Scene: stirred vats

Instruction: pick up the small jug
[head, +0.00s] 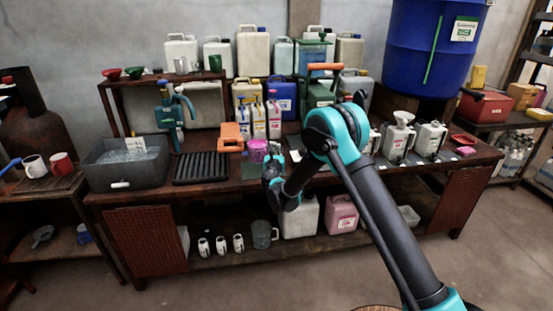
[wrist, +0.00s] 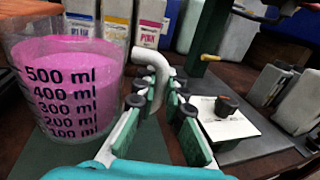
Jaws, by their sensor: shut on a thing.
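The small jug (wrist: 68,85) is a clear measuring jug with black millilitre marks and pink liquid inside. It fills the left of the wrist view, upright, over a dark green mat (wrist: 60,155). In the head view the jug (head: 257,150) is at the middle of the bench, just behind my gripper (head: 271,168). In the wrist view my gripper (wrist: 160,105) is shut on the jug's pale curved handle (wrist: 152,62), with the jug body left of the fingers. The jug's base is partly hidden, and I cannot tell whether it touches the mat.
Labelled white bottles (head: 258,120) stand behind the jug. An orange block (head: 231,136) and a black ribbed tray (head: 201,167) lie to its left. A green press-like stand (wrist: 205,40) and a white card with a small dark knob (wrist: 228,122) are on the right.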

